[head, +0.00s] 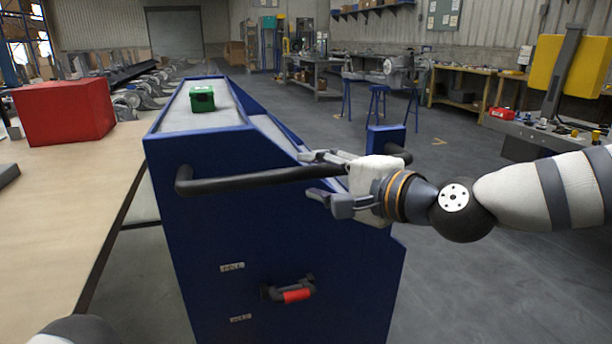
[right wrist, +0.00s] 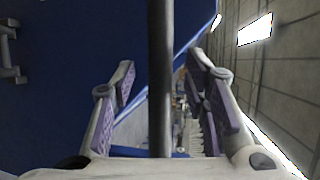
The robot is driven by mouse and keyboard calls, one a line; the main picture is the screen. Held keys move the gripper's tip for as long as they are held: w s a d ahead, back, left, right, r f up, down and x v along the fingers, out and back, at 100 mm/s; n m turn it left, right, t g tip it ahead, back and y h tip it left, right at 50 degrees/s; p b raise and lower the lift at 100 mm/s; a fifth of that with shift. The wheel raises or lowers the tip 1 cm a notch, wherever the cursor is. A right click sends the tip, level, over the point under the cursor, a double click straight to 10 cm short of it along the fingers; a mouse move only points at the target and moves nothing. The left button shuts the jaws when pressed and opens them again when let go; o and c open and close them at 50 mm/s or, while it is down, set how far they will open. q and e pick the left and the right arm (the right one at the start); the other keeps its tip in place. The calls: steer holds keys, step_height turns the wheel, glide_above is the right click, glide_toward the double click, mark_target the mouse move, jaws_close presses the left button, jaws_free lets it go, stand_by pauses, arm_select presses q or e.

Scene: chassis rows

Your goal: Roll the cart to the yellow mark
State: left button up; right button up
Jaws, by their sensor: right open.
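The blue cart (head: 265,240) stands in the middle of the head view, with a black push handle (head: 240,181) across its near end. My right gripper (head: 311,176) is at the right part of this handle. Its fingers are open, one above and one below the bar. In the right wrist view the black bar (right wrist: 160,80) runs between the two spread finger pads, with gaps on both sides. A small yellowish mark (head: 439,141) lies on the floor beyond the cart to the right; I cannot tell if it is the task's mark. My left gripper is out of view.
A green box (head: 202,99) sits on the cart's top. A red-gripped lever (head: 292,291) is on its near face. A table (head: 60,215) with a red box (head: 65,111) stands close on the left. Blue stools (head: 377,103) stand farther off; grey floor is open right of the cart.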

mark_target(311, 174)
steer(key=x, duration=0.3)
steer(key=shift+w+a, duration=0.1)
steer(key=shift+c, duration=0.5)
jaws_close()
steer(key=shift+r, duration=0.1)
